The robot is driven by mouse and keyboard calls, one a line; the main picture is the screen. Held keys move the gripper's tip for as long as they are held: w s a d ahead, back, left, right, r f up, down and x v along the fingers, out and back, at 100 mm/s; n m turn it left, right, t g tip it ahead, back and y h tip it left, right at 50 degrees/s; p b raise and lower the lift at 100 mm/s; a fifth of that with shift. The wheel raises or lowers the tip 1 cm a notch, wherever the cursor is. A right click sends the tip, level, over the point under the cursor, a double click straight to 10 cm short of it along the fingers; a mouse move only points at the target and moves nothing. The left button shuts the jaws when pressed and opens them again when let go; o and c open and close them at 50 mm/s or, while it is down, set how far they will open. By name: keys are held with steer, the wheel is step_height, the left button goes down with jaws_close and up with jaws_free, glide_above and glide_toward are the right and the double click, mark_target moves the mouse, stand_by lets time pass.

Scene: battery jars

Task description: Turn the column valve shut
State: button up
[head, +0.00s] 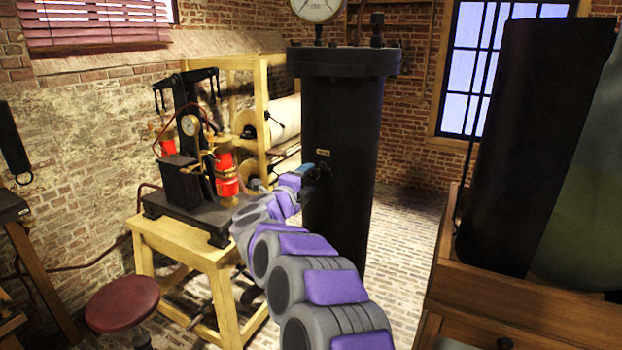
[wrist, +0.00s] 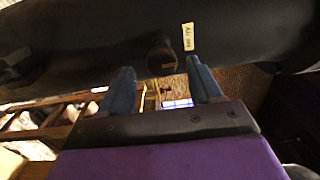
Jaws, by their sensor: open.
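The column (head: 338,120) is a tall black cylinder with a bolted flange and a gauge on top. In the wrist view the column (wrist: 90,40) lies across the top of the picture. A dark round knob (wrist: 161,54), likely the valve, sticks out from it beside a small pale label (wrist: 188,37). My gripper (wrist: 160,66) is open, with one blue finger on each side of the knob's end. I cannot tell whether the fingers touch it. In the head view my gripper (head: 317,168) is at the column's left front side and the knob is not clear.
A wooden stand (head: 185,243) with a black apparatus and red jars is left of my arm. A red stool (head: 123,305) is at lower left. A wooden cabinet (head: 520,310) with a big dark cylinder (head: 530,140) is on the right. Brick floor shows behind the column.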

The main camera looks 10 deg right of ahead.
steer(key=v, duration=1.3)
steer(key=shift+a, duration=0.2)
steer(key=shift+f, duration=0.15)
